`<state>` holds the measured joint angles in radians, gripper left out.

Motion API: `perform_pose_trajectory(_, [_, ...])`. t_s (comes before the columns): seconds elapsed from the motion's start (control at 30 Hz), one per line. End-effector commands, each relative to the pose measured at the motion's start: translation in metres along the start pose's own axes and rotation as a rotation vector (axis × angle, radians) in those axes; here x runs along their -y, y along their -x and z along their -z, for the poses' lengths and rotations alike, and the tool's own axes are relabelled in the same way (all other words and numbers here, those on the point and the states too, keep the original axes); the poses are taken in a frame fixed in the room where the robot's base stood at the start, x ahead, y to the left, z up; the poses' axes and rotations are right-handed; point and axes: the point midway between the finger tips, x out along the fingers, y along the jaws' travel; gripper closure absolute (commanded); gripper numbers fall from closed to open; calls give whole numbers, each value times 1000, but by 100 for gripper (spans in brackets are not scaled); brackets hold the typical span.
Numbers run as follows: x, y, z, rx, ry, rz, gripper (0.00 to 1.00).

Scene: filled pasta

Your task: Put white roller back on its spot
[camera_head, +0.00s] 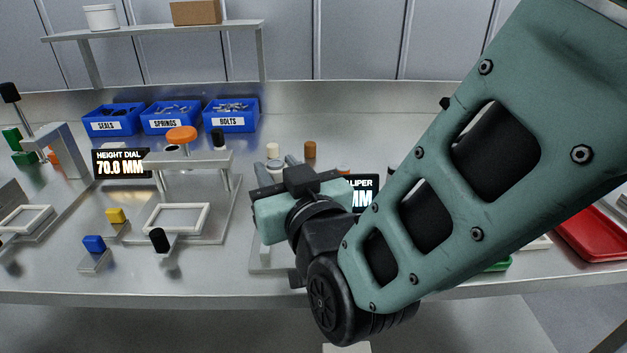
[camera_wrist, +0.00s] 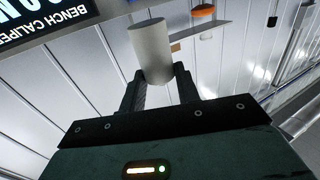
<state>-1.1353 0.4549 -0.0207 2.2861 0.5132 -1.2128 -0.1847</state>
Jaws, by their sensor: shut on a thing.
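The white roller (camera_wrist: 151,52) is a plain pale cylinder. In the wrist view it is between the two dark fingertips of my gripper (camera_wrist: 158,82), its upper part standing out beyond them. In the head view my gripper (camera_head: 276,170) is over the middle of the bench, in front of the caliper display (camera_head: 365,189), with a pale round end between its fingers. A cream cylinder (camera_head: 272,150) stands just behind. My arm hides much of the bench to the right. I cannot tell which place is the roller's spot.
A height gauge with an orange knob (camera_head: 181,135) stands left of my gripper. Blue bins (camera_head: 174,117) line the back, below a shelf (camera_head: 160,30). A brown cylinder (camera_head: 310,150) stands behind the gripper.

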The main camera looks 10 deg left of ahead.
Motion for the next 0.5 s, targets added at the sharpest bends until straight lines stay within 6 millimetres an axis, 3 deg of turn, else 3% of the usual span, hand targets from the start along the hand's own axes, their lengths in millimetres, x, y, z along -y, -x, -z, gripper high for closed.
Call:
perform_pose_trajectory(0.3, [0,0,-1,0,0,0,98])
perform_pose_trajectory(0.5, [1,0,-33,5,4,2,98])
